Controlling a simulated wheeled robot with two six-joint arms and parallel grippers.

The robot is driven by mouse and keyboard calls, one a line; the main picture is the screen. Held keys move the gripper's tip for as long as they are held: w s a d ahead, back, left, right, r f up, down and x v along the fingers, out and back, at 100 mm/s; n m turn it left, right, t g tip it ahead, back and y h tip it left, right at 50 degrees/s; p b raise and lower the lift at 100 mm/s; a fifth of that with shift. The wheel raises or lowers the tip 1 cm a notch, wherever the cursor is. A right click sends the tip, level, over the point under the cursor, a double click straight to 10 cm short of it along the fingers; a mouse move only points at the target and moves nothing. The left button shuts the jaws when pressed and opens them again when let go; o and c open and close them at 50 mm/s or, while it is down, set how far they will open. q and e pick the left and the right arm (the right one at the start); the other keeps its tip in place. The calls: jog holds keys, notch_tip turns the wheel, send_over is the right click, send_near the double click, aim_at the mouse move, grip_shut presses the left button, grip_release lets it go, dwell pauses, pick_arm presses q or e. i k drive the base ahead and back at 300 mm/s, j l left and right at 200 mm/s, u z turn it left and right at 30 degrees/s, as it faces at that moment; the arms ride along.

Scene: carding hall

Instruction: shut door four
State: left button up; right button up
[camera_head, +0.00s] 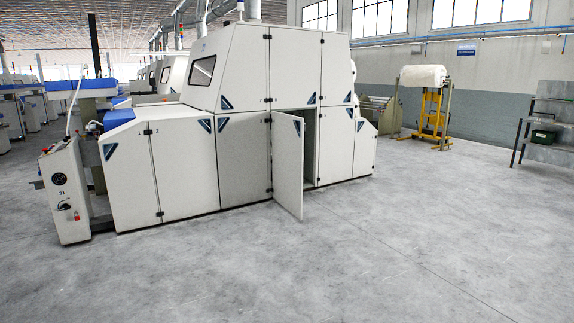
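A large white carding machine (186,170) stands left of the middle, with several door panels along its lower side. One lower door (288,165) stands open, swung out toward me over the floor. It hangs at its left edge beside a closed panel (244,160). A dark opening (309,145) shows to the right of the open door. The doors at the left end bear small numbers 1 and 2; I cannot read a number on the open door. Neither of my grippers is in view.
The grey floor in front of the machine is clear. A control box (65,195) stands at the machine's left end. A yellow lifter (432,115) with a white roll (423,77) and a metal shelf rack (546,128) stand at the right.

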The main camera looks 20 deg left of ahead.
aim_at(287, 130)
jog(key=i+j+u, duration=0.25)
jog(key=i, duration=0.2)
jog(key=i+u, duration=0.3)
jog(key=i, duration=0.15)
jog(key=i+j+u, duration=0.1)
jog(key=i+u, duration=0.15)
jog(key=i, duration=0.45)
jog(key=i+u, duration=0.25)
jog(key=i, duration=0.5)
jog(key=i+l+u, duration=0.2)
jog(key=i, duration=0.5)
jog(key=i+z, duration=0.1)
jog(key=i, duration=0.4)
jog(key=i+j+z, duration=0.15)
jog(key=i, duration=0.4)
jog(key=i+j+z, duration=0.1)
jog(key=i, duration=0.4)
jog(key=i+j+z, duration=0.1)
jog(key=i+j, duration=0.15)
jog(key=i, duration=0.25)
